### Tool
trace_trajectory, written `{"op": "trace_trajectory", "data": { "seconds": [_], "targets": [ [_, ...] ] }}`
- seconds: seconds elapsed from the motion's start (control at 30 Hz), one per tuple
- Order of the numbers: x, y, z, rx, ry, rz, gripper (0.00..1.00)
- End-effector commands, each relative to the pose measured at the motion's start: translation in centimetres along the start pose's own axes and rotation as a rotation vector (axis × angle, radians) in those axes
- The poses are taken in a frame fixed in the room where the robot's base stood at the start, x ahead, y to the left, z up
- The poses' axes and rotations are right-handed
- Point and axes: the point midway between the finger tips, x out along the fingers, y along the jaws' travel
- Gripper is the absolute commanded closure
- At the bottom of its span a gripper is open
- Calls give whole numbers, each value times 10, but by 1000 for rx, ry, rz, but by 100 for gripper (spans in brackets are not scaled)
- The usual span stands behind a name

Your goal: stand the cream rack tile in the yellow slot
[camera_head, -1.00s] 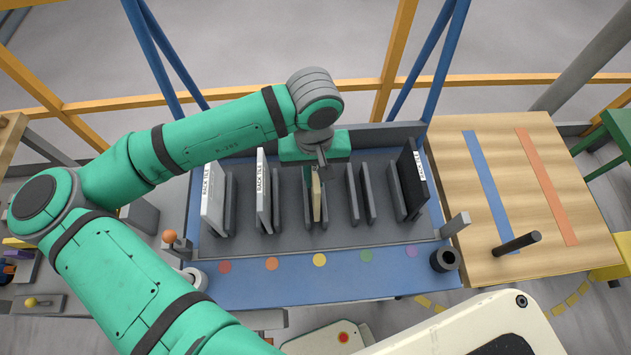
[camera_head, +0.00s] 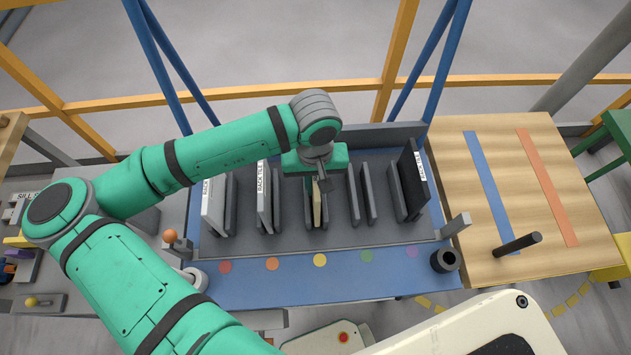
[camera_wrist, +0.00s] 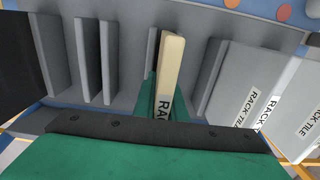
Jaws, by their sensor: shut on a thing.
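The cream rack tile (camera_head: 317,204) stands upright in the middle slot of the rack, between two grey dividers, in line with the yellow dot (camera_head: 319,260) on the blue front edge. My gripper (camera_head: 318,180) comes down from above and behind and is shut on the tile's rear part. In the wrist view the cream tile (camera_wrist: 169,75) points away from my gripper (camera_wrist: 160,106), its printed label partly hidden. The tile's lower edge is hidden, so I cannot tell whether it touches the slot floor.
White tiles stand in the slots at left (camera_head: 214,205) and centre left (camera_head: 264,197). A black tile (camera_head: 412,177) stands in the far right slot. The slot with the green dot (camera_head: 366,256) is empty. A wooden table (camera_head: 560,190) adjoins at right.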

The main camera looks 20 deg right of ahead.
Motion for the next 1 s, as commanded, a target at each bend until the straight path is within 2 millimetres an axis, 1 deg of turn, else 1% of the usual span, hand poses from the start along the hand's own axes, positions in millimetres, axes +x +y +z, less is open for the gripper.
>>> {"op": "trace_trajectory", "data": {
  "seconds": [0.13, 0.17, 0.2, 0.23, 0.53, 0.67, 0.77, 1.0],
  "targets": [
    [2, 0, 0, 0, 1, 0, 100],
    [2, 0, 0, 0, 0, -1, 87],
    [2, 0, 0, 0, 0, -1, 77],
    [2, 0, 0, 0, 0, -1, 70],
    [1, 0, 0, 0, 0, -1, 70],
    [-4, 0, 0, 1, 0, -2, 70],
    [-14, 0, 0, 1, 1, -3, 70],
    [-64, 0, 0, 1, 2, 0, 70]
  ]
}}
